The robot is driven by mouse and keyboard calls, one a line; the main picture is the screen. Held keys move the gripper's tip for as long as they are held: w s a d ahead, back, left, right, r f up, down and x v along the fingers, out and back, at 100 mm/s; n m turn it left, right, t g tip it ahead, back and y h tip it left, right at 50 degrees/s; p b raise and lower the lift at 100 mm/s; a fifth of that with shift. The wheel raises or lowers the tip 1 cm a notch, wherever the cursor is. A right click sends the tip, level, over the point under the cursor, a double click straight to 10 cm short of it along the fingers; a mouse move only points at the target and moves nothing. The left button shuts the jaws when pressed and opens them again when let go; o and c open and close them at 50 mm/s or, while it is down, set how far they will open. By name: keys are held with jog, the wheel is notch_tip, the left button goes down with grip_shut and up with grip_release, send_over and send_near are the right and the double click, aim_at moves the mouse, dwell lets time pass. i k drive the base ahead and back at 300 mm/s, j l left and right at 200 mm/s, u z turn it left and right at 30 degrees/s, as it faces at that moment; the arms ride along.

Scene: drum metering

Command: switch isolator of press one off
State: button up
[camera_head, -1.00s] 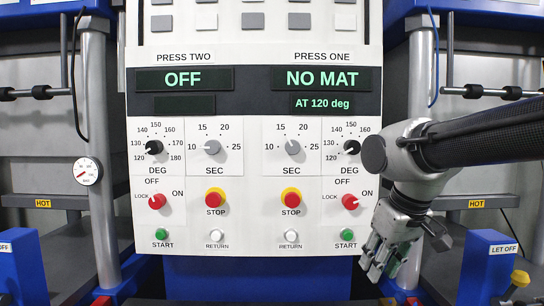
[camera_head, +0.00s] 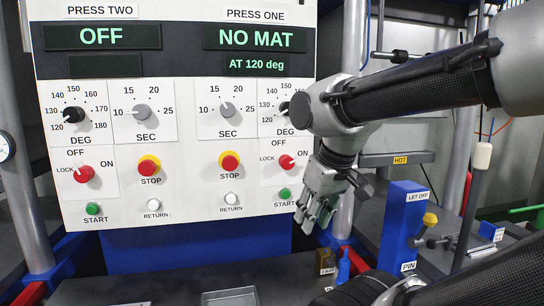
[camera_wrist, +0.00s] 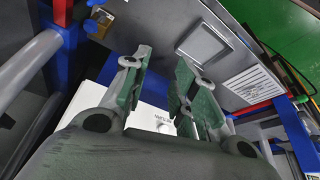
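The press one isolator (camera_head: 287,162) is a red rotary knob low on the right of the white control panel (camera_head: 190,190). Its pale mark points up and right, towards ON; LOCK is printed to its left. The display (camera_head: 254,38) above reads NO MAT. My gripper (camera_head: 314,220) hangs fingers down, right of and below the knob, apart from it. In the wrist view my gripper (camera_wrist: 163,72) shows two green-padded fingers spread with nothing between them. A piece of the white panel (camera_wrist: 155,112) shows behind them; the knob is not visible there.
The green START button (camera_head: 285,193) is just below the isolator, between it and my gripper. The red STOP button (camera_head: 230,162) is to its left. My forearm covers part of the press one dials. A blue LET OFF box (camera_head: 400,225) stands to the right, with a yellow-knobbed lever.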

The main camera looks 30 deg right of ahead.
aim_at(287, 162)
jog(key=k+j, duration=0.1)
jog(key=j, duration=0.7)
jog(key=k+j+z, duration=0.1)
jog(key=j, duration=0.25)
jog(key=k+j, duration=0.1)
jog(key=j, duration=0.3)
